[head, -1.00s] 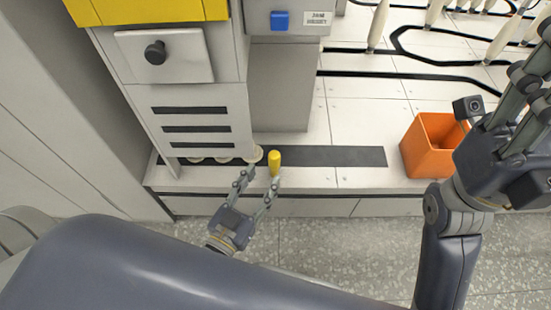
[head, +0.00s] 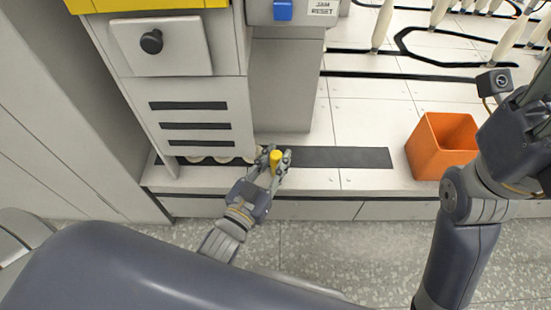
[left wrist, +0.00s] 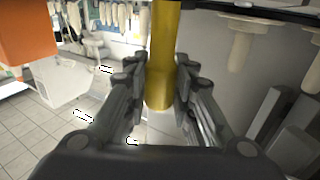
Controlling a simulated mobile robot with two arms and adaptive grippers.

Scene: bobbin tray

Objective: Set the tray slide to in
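A yellow upright handle (head: 276,160) stands at the dark strip (head: 340,157) on the front ledge, beside the cabinet's lower corner; I take it for the tray slide's handle. My left gripper (head: 277,154) is at it, with one finger on each side. In the left wrist view the yellow handle (left wrist: 161,75) runs down between the two fingers (left wrist: 160,98). Whether the pads press on it cannot be told. The tray itself is mostly hidden under the cabinet. My right gripper (head: 530,120) is at the right edge, its fingers partly cut off.
Pale round bobbin ends (head: 226,160) show under the slotted cabinet (head: 195,115), left of the handle. An orange bin (head: 440,145) stands on the ledge to the right. A blue button (head: 283,10) is above. The pale worktop between handle and bin is clear.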

